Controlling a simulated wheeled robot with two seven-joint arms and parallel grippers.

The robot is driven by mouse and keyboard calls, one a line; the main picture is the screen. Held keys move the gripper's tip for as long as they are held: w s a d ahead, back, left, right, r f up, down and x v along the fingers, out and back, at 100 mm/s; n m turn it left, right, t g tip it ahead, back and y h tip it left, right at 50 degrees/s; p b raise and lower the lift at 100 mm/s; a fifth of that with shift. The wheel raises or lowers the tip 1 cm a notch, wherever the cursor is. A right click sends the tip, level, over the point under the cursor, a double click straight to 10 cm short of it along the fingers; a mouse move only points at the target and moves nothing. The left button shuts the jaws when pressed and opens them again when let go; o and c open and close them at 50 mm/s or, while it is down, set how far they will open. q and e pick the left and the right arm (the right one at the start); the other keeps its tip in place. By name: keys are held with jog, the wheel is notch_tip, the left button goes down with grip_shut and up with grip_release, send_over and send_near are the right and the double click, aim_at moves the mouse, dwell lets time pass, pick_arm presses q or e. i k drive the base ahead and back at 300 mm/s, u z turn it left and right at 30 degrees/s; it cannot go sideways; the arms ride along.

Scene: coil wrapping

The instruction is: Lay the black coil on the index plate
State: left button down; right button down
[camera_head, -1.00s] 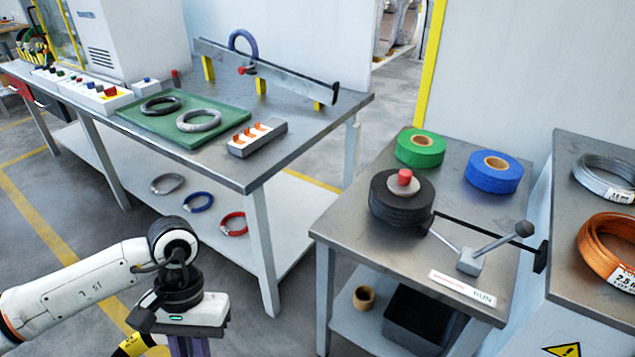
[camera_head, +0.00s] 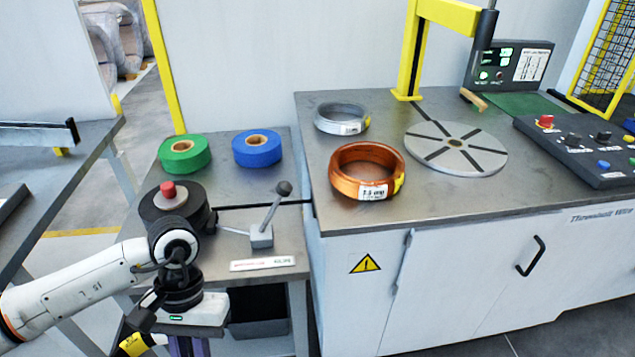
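The index plate (camera_head: 478,158) is a round grey disc with dark radial slots, lying flat and bare on the right-hand bench. No black wire coil shows in the current view. My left gripper (camera_head: 188,347) is at the bottom left, pointing down in front of the small table. Its fingers are cut off by the picture's lower edge, so I cannot tell whether they are open or hold anything. My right gripper is not in view.
A copper coil (camera_head: 340,183) and a grey coil (camera_head: 325,125) lie left of the plate. A yellow post (camera_head: 409,60) stands behind it, a control box (camera_head: 540,135) to its right. The small table holds green (camera_head: 170,158), blue (camera_head: 270,155) and black (camera_head: 150,207) rolls and a lever (camera_head: 262,238).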

aim_at(455, 144)
jog(key=z, duration=0.9)
